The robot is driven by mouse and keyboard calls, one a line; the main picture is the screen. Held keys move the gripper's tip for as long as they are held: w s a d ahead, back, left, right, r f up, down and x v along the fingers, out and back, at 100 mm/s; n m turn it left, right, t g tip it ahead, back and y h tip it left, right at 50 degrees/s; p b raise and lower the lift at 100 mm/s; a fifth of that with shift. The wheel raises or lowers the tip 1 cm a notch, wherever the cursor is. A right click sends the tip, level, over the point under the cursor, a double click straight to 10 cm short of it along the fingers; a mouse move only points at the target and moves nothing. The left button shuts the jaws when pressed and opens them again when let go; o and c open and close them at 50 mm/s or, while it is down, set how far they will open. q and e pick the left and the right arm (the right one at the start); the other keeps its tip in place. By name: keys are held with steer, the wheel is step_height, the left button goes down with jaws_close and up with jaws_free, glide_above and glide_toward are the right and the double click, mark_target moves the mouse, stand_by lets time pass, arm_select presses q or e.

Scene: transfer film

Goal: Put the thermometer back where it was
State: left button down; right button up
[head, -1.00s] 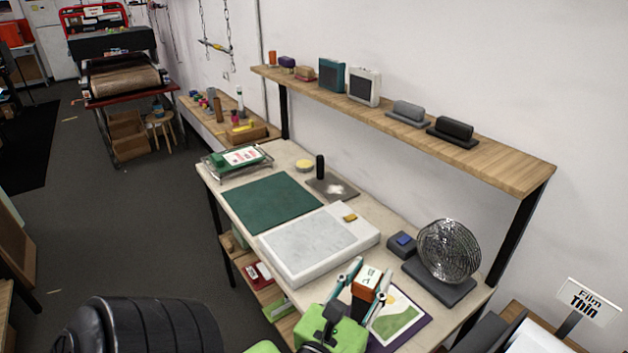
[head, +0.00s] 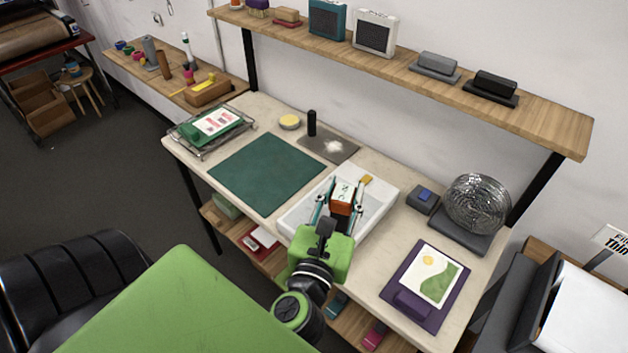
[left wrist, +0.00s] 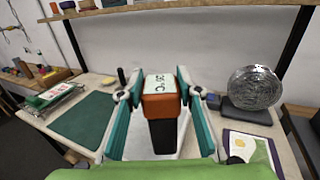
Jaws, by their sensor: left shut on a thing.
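The thermometer (head: 341,197) is an orange block with a white, lettered top face and a dark lower part. My left gripper (head: 345,190) is shut on it. In the head view they overlap the white slab (head: 376,213) on the workbench; the height above it is hard to tell. In the left wrist view the thermometer (left wrist: 160,105) sits between the two teal fingers of the gripper (left wrist: 160,80), its dark part toward the camera. My right gripper is not in view.
A wooden shelf (head: 540,122) runs above the back.

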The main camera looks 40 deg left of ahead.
arm_select(q)
steer(key=w+a+f+b, duration=0.7)
steer(key=a+f+b, duration=0.2)
steer(key=f, duration=0.3)
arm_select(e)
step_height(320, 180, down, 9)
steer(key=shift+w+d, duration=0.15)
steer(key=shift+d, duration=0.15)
arm_select(q)
steer(key=c, duration=1.9)
jaws_free()
steer(key=shift+a+f, duration=0.1)
steer(key=shift+f, duration=0.05)
steer(key=o, duration=0.4)
steer(key=shift+o, duration=0.2)
steer(key=b+v, duration=0.4)
steer(key=v, duration=0.8)
steer(key=shift+r, duration=0.25)
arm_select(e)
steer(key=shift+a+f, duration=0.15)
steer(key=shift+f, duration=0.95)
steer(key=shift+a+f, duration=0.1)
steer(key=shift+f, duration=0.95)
